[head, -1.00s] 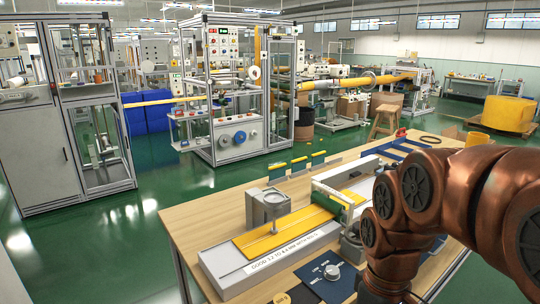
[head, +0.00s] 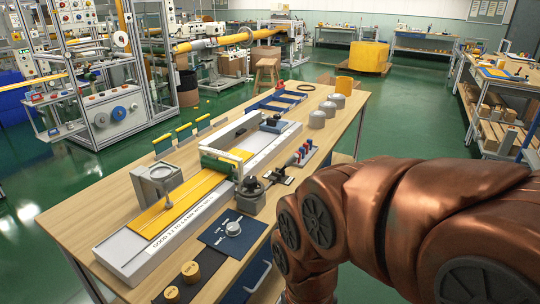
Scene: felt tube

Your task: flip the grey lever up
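I cannot pick out a grey lever with certainty at this size. On the wooden workbench (head: 75,215) stands a long white fixture (head: 125,262) with a yellow strip (head: 183,205) along it and a green block (head: 218,163) across it. A dark hand knob on a grey base (head: 251,192) sits beside the fixture. To its right are a small dark part (head: 281,177) and a narrow plate with small red and blue parts (head: 302,155). My copper-coloured arm fills the lower right. My gripper is outside the picture.
Green floor is open beyond, with shelving (head: 500,130) at far right.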

